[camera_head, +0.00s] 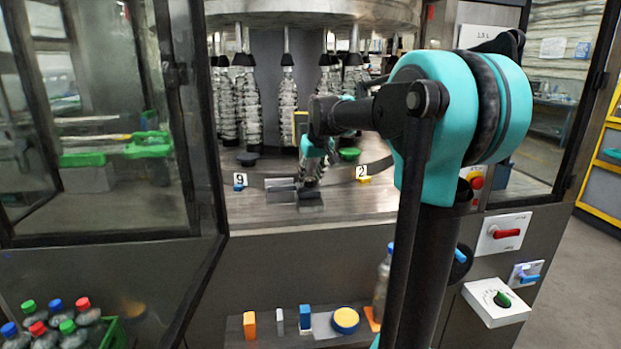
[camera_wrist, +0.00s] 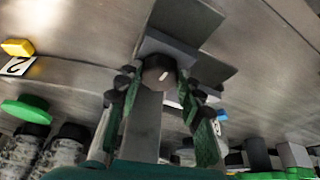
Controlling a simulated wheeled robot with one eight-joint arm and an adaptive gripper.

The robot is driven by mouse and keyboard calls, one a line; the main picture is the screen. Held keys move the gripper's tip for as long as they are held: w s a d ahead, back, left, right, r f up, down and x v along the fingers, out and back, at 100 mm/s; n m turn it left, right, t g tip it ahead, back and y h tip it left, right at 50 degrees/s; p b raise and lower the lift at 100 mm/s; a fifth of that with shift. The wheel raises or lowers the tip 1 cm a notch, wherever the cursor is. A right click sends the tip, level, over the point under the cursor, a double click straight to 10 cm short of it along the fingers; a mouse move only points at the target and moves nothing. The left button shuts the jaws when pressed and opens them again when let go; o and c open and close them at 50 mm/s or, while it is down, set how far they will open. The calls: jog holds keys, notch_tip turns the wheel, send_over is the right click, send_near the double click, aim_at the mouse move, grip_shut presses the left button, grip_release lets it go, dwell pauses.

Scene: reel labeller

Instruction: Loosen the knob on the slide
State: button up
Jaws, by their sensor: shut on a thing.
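The slide is a grey metal piece on the machine deck; its plates (camera_head: 281,190) show in the head view between the number 9 and number 2 tags. In the wrist view its grey block (camera_wrist: 180,47) carries a dark round knob (camera_wrist: 158,70) with a white mark on its face. My gripper (camera_wrist: 160,84) has a finger on each side of the knob and is shut on it. In the head view my gripper (camera_head: 311,178) points down at the slide, and its fingers hide the knob.
Bottles (camera_head: 288,100) hang in the carousel behind my gripper. A yellow piece (camera_head: 364,179) and a blue piece (camera_head: 239,187) sit by the tags. An open glass door (camera_head: 110,120) stands at the left. A red-handled switch (camera_head: 507,233) is at the right.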

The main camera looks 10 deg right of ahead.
jog(key=o, duration=0.9)
jog(key=v, duration=1.2)
